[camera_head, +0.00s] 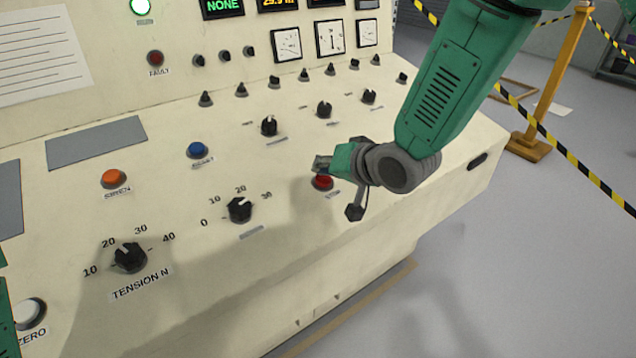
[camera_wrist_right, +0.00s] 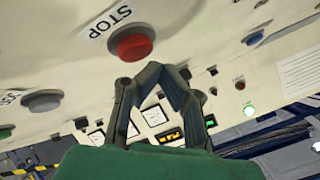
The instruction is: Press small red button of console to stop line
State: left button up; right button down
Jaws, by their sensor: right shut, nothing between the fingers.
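The small red button (camera_head: 323,182) sits in a dark collar on the sloped top of the cream console (camera_head: 290,235), toward its right end. The wrist view shows it large, as a red button (camera_wrist_right: 131,43) with the label STOP beside it. My right gripper (camera_head: 321,163) is shut and empty, with its fingertips close over the button in the head view. In the wrist view the fingertips (camera_wrist_right: 155,72) appear beside the button's edge. I cannot tell whether they touch it. My left gripper is not in view.
An orange siren button (camera_head: 113,178), a blue button (camera_head: 197,149) and several black knobs (camera_head: 240,209) share the sloped panel. A dark red fault lamp (camera_head: 155,58) is on the upright panel. A yellow post (camera_head: 557,75) with striped tape stands on the right.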

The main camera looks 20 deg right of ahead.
jog(key=shift+d+f, duration=0.1)
jog(key=shift+d, duration=0.85)
jog(key=shift+a, duration=0.85)
jog(key=shift+d, duration=0.7)
jog(key=shift+a+f, duration=0.2)
jog(key=shift+a, duration=0.75)
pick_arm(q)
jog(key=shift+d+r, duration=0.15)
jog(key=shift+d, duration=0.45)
pick_arm(e)
jog(key=shift+d+f, duration=0.1)
jog(key=shift+d, duration=0.35)
